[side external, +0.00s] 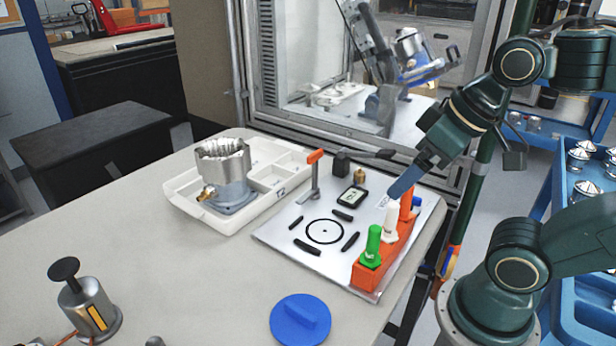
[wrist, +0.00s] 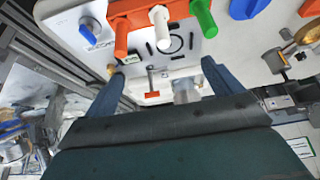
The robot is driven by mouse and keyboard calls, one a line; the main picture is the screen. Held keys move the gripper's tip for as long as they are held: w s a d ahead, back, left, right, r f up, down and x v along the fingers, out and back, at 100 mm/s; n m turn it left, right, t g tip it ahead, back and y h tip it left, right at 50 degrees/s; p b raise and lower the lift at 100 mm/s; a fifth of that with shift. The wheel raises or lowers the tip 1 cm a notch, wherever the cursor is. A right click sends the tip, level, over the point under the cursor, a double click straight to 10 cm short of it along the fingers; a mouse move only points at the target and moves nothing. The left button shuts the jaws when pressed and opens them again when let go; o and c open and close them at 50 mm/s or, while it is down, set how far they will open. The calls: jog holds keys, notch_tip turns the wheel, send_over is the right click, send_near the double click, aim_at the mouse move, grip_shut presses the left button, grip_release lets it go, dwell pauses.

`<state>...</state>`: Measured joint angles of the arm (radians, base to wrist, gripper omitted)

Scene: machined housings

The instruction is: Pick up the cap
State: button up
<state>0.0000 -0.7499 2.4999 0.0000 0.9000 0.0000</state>
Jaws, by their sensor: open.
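A round blue cap (side external: 300,318) with a raised grip bar lies on the table near the front edge of the side view. It also shows at the top of the wrist view (wrist: 247,7), partly cut off by the frame. My gripper (side external: 403,187) is over the right part of the white plate, close to the white and orange pegs, well away from the cap. In the wrist view my gripper (wrist: 160,80) has its two blue fingers wide apart, with nothing held between them.
An orange block (side external: 372,276) with green, white and orange pegs stands on the white plate (side external: 285,235). A metal housing (side external: 225,170) sits in a white tray (side external: 180,200). A black-knobbed metal cylinder (side external: 90,305) stands at front left.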

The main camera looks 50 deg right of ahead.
jog(key=shift+a, duration=0.1)
jog(key=shift+w+a+r+m+g, duration=0.15)
jog(key=shift+w+a+m+g, duration=0.15)
jog(key=shift+w+a+m, duration=0.4)
jog(key=w+a+m+g+y, duration=0.1)
jog(key=w+a+m+g, duration=0.1)
jog(key=w+a+m, duration=0.35)
jog(key=m+g+h, duration=0.1)
jog(key=m+g, duration=0.2)
jog(key=m, duration=0.8)
send_over(300, 311)
notch_tip(300, 311, down, 3)
jog(key=shift+s+d, duration=0.1)
jog(key=shift+d, duration=0.05)
jog(key=shift+f, duration=0.25)
jog(key=shift+f, duration=4.2)
jog(key=shift+f, duration=2.6)
